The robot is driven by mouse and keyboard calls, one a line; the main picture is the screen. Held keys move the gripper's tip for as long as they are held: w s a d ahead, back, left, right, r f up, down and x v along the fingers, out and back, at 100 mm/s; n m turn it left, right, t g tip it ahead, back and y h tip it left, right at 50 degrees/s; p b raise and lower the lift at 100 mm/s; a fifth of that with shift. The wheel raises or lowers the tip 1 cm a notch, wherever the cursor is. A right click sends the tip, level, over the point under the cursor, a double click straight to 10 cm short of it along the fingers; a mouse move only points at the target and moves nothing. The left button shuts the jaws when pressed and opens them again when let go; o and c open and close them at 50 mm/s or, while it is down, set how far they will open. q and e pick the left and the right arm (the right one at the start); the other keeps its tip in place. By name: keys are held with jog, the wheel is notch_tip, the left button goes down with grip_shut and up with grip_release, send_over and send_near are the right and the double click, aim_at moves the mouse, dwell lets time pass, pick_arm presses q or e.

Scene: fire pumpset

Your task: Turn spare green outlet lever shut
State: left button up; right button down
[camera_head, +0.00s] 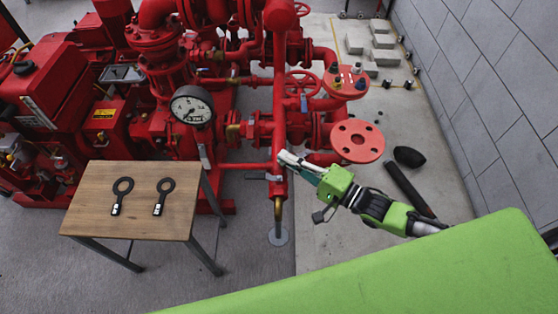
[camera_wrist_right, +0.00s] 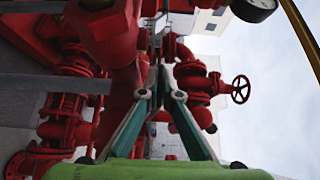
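My right gripper (camera_head: 284,158) reaches in from the right. Its pale fingertips are beside or against the lower part of the red vertical pipe (camera_head: 279,110); contact cannot be made out. In the right wrist view its two teal fingers (camera_wrist_right: 159,78) converge until the tips are almost together, in front of red pipework. I cannot make out anything held between them. No green lever can be told apart from the gripper's own green parts; it may be hidden behind the fingers. A brass-coloured outlet end (camera_head: 278,208) hangs below the gripper. My left gripper is out of view.
A wooden table (camera_head: 90,205) with two dark ring-handled tools stands at the left. A pressure gauge (camera_head: 192,106) and a red flange (camera_head: 357,141) are near the pipes. A dark cylinder (camera_head: 405,187) lies on the floor. The grey wall (camera_head: 490,90) bounds the right.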

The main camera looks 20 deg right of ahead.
jog(key=shift+s+d+n+g+y+b, duration=0.1)
jog(key=shift+s+n+g+y+b, duration=0.1)
jog(key=shift+n+g+y+b, duration=0.4)
jog(key=shift+r, duration=0.1)
jog(key=c, duration=2.5)
grip_release()
